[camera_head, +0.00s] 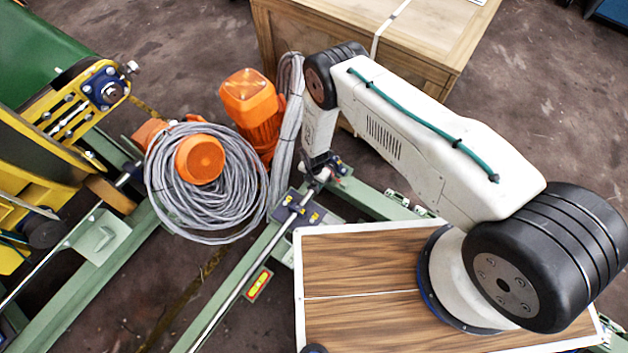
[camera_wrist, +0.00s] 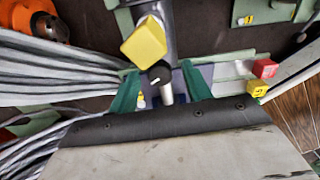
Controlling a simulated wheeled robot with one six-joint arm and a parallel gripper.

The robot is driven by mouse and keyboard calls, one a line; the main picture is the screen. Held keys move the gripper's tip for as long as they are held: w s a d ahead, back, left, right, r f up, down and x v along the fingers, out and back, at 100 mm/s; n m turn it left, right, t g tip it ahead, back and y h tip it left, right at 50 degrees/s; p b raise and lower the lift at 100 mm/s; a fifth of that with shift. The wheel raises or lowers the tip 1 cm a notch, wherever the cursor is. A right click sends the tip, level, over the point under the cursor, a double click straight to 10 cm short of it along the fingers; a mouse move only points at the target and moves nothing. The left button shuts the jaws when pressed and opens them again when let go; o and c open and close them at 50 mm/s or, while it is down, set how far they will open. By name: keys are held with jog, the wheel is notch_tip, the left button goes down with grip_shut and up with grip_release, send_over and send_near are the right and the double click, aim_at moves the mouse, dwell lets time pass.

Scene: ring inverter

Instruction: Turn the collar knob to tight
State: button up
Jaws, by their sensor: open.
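In the wrist view a small black knob (camera_wrist: 158,77) with a white mark sits at the end of a short silver stem. It looks like the collar knob. Beside and above it is a yellow block (camera_wrist: 143,40) on a grey metal part. My gripper (camera_wrist: 161,88) is open, with one green finger on each side of the knob and stem. I cannot tell whether either finger touches it. In the head view my gripper (camera_head: 322,165) is down at the green frame's rod, and the knob cannot be made out there.
A coil of grey cable (camera_head: 215,215) and orange motors (camera_head: 255,110) lie close left of my arm. A wooden crate (camera_head: 350,35) stands behind. In the wrist view a red cube (camera_wrist: 264,68) and a yellow numbered cube (camera_wrist: 258,88) sit to the right. Grey cables (camera_wrist: 55,75) run along the left.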

jog(key=c, duration=1)
jog(key=shift+m, duration=0.3)
jog(key=m, duration=0.9)
jog(key=shift+m, duration=0.4)
jog(key=m, duration=1.3)
jog(key=shift+m, duration=0.3)
